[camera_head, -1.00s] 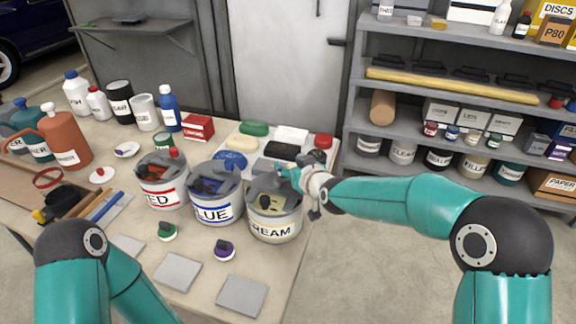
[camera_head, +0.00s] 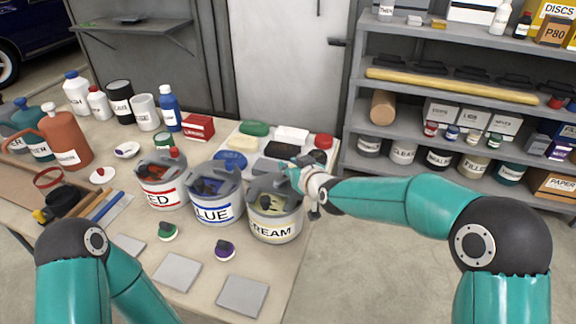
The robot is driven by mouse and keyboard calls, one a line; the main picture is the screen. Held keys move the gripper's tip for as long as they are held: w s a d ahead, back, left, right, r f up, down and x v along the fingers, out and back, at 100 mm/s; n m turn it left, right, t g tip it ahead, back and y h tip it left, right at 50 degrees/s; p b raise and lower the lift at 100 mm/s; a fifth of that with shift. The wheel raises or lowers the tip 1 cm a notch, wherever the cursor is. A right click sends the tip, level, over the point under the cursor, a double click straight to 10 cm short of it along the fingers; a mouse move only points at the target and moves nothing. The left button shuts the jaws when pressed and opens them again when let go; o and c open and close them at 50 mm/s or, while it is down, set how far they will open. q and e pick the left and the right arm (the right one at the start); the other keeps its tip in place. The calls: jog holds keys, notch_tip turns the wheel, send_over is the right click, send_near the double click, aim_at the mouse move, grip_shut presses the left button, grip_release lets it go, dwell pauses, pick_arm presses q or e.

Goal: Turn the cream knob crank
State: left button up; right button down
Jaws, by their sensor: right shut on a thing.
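The cream can (camera_head: 275,229), a grey tub with a label reading CREAM, stands on the table at the right end of a row of three. Its top has a grey crank bar, and cream-coloured contents show inside. My right gripper (camera_head: 290,175) is at the upper rim of this can and is shut on the crank's knob, which the fingers mostly hide. The left arm (camera_head: 75,265) shows at the lower left, but its gripper is out of view.
The blue can (camera_head: 213,212) stands directly left of the cream can, and the red can (camera_head: 163,196) beyond it. Grey square plates (camera_head: 242,297) and small knobbed pieces (camera_head: 224,250) lie in front. Sanding blocks lie behind on a white mat (camera_head: 262,136). Shelves (camera_head: 400,136) stand at the right.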

jog(key=shift+d, duration=0.1)
jog(key=shift+s+r+m+h+p, duration=0.2)
jog(key=shift+m+h+p, duration=0.3)
jog(key=shift+p, duration=0.7)
jog(key=m+h+p, duration=0.1)
jog(key=p, duration=0.1)
jog(key=m+h+p, duration=0.1)
jog(key=s+m+t+h+p, duration=0.1)
jog(key=p, duration=0.1)
jog(key=shift+s+d+h+p, duration=0.1)
jog(key=shift+d+h+p, duration=0.2)
jog(key=shift+h, duration=0.1)
jog(key=m+h+p, duration=0.2)
jog(key=h, duration=0.1)
jog(key=shift+s+m, duration=0.4)
jog(key=shift+s+f+m+h+p, duration=0.1)
jog(key=shift+s+m+h+p, duration=0.1)
jog(key=shift+m+h+p, duration=0.3)
jog(key=shift+s+m+h+p, duration=0.15)
jog(key=shift+m+h+p, duration=0.05)
jog(key=shift+m+h, duration=0.45)
jog(key=shift+g, duration=0.3)
jog(key=c, duration=0.9)
grip_release()
jog(key=shift+c, duration=0.2)
jog(key=shift+f, duration=0.1)
